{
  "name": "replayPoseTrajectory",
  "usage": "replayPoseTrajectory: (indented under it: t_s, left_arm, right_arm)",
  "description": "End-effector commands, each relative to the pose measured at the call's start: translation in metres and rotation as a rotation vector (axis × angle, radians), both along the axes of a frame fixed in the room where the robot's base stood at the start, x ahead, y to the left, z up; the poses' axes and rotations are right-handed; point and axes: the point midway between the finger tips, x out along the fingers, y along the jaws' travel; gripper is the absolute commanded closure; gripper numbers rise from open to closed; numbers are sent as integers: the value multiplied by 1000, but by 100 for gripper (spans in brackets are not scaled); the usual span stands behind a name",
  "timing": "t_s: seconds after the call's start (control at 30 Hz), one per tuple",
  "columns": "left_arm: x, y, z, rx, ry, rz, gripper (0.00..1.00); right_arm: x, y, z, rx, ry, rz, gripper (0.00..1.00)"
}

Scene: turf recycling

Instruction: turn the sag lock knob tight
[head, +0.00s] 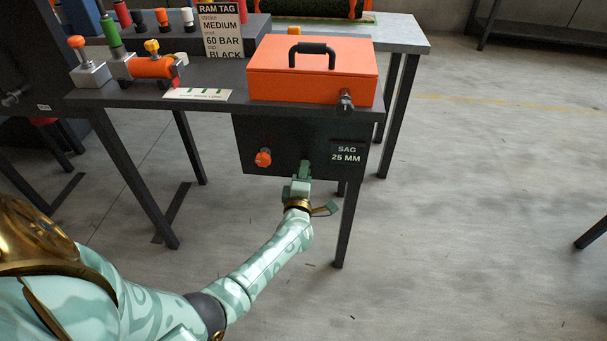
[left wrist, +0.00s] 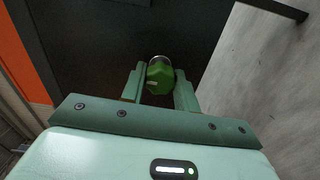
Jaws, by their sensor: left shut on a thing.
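A green knob (left wrist: 159,77) sits on a dark panel (head: 257,135) below the bench top. In the left wrist view it lies between the fingertips of my left gripper (left wrist: 159,86), with a metal collar behind it. In the head view my left gripper (head: 304,172) reaches the panel and largely hides this knob. The gripper is shut on it. A label reading "SAG 25 MM" (head: 347,153) is to the right of the gripper. An orange knob (head: 263,157) is on the same panel to the left. My right gripper is not in view.
An orange box with a black handle (head: 313,71) stands on the bench above. A RAM TAG sign (head: 222,32) and an orange cylinder fixture (head: 150,66) are to the left.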

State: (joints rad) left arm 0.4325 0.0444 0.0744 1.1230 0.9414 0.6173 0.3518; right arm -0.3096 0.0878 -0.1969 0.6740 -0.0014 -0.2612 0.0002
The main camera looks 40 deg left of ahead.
Motion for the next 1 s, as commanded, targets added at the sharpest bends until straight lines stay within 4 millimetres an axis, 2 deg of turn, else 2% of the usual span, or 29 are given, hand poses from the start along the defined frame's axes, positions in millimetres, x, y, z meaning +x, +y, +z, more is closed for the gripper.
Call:
replayPoseTrajectory:
  t_s: [0.7,0.73,0.8,1.0]
  left_arm:
    - [-2,-1,-4,-68,-32,-2,92]
    - [-2,-1,-4,-68,-32,-2,64]
    - [-2,-1,-4,-67,-33,-1,47]
    - [-1,-1,-2,-65,-35,-1,47]
  right_arm:
    - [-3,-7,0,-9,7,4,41]
    - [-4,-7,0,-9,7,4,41]
    - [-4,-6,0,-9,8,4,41]
    - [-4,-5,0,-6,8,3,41]
